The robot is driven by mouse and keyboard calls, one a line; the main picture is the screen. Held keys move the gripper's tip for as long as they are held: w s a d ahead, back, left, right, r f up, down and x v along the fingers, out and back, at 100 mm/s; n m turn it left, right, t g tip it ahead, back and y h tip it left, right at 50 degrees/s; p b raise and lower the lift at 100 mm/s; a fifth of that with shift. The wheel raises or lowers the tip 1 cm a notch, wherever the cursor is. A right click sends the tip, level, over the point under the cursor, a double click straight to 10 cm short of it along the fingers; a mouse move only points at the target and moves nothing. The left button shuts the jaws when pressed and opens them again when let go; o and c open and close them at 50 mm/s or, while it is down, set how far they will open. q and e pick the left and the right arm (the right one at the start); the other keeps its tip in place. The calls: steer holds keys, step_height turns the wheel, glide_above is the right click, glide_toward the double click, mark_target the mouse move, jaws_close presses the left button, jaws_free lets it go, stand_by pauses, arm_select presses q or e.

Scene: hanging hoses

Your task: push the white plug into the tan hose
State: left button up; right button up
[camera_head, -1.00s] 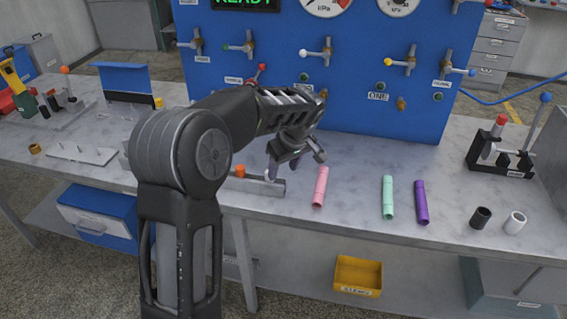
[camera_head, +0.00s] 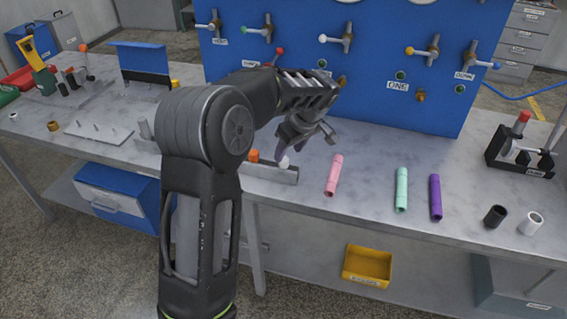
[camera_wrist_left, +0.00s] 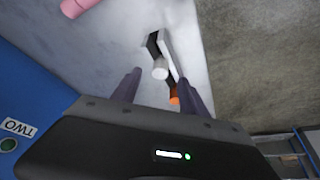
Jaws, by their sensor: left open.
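The white plug (camera_head: 284,162) stands at the metal holder (camera_head: 270,173) on the bench, to the right of an orange plug (camera_head: 253,155). My left gripper (camera_head: 309,140) is above and beside this holder, open and empty. In the left wrist view my left gripper (camera_wrist_left: 160,82) has its fingers spread, with the white plug (camera_wrist_left: 160,69) showing between them, apart from both. The orange plug also shows there, near the right finger (camera_wrist_left: 174,97). I cannot make out a tan hose in either view. My right gripper is not in view.
Pink (camera_head: 333,175), mint (camera_head: 401,189) and purple (camera_head: 436,197) tubes lie right of the holder. A black ring (camera_head: 495,216) and a white ring (camera_head: 531,223) stand farther right. A blue panel (camera_head: 380,100) with valves rises behind. A yellow bin (camera_head: 367,266) is below.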

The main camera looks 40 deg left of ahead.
mark_target(285, 160)
arm_select(q)
steer(key=shift+a+f, duration=0.15)
steer(key=shift+f, duration=0.1)
steer(key=p+x, duration=0.1)
steer(key=x, duration=0.3)
steer(key=shift+a+f+p, duration=0.1)
steer(key=shift+f+p, duration=0.2)
steer(key=shift+p, duration=0.05)
steer(key=shift+c, duration=0.2)
jaws_close()
stand_by(0.3)
